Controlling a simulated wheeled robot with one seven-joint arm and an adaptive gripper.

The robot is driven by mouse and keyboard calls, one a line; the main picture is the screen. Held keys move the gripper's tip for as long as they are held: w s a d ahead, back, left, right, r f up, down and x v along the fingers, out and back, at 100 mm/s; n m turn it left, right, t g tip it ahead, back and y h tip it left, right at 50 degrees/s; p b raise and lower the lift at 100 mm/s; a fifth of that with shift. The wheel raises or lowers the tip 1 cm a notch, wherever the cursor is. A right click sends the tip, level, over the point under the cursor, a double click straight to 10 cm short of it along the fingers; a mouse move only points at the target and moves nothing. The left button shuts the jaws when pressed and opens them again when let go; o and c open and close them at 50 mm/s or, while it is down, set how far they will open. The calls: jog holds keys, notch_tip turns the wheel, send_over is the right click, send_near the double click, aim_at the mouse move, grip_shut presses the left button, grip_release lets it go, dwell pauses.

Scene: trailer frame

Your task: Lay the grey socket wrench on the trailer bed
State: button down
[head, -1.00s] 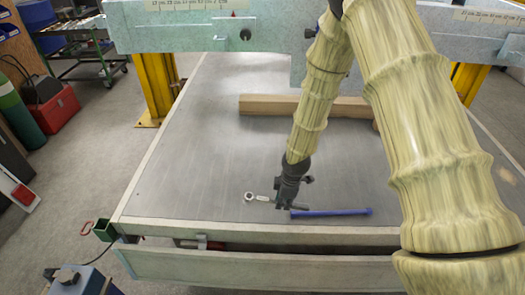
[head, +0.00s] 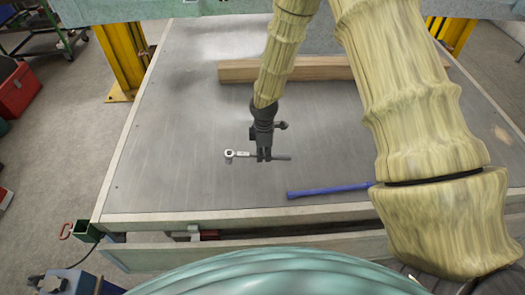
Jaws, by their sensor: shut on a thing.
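The grey socket wrench (head: 231,154) is in the head view, lying crosswise with its round ratchet head to the left and its handle out to the right. My gripper (head: 263,157) points down and is shut on the middle of the wrench, with its fingers hiding part of it. The trailer bed (head: 180,160) is a flat grey metal surface under and around them. The wrench is at or just above the bed; I cannot tell whether it touches.
A blue bar (head: 328,190) lies on the bed near its front edge, right of my gripper. A wooden beam (head: 240,73) lies across the bed behind it. Yellow posts (head: 120,55) stand at the back. The left part of the bed is clear.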

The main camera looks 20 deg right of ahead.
jog(key=f, duration=0.1)
jog(key=w+f+b, duration=0.1)
jog(key=f, duration=0.1)
jog(key=shift+f+b, duration=0.3)
jog(key=shift+f, duration=0.1)
jog(key=shift+s+f+b, duration=0.25)
jog(key=shift+f+b, duration=0.15)
jog(key=shift+b, duration=0.1)
jog(key=shift+w+f+b, duration=0.15)
jog(key=shift+f+b, duration=0.15)
jog(key=shift+f, duration=0.4)
jog(key=shift+r, duration=0.15)
jog(key=shift+f+b, duration=0.55)
jog(key=shift+f, duration=0.8)
jog(key=shift+c, duration=2.2)
grip_release()
jog(key=shift+o, duration=0.2)
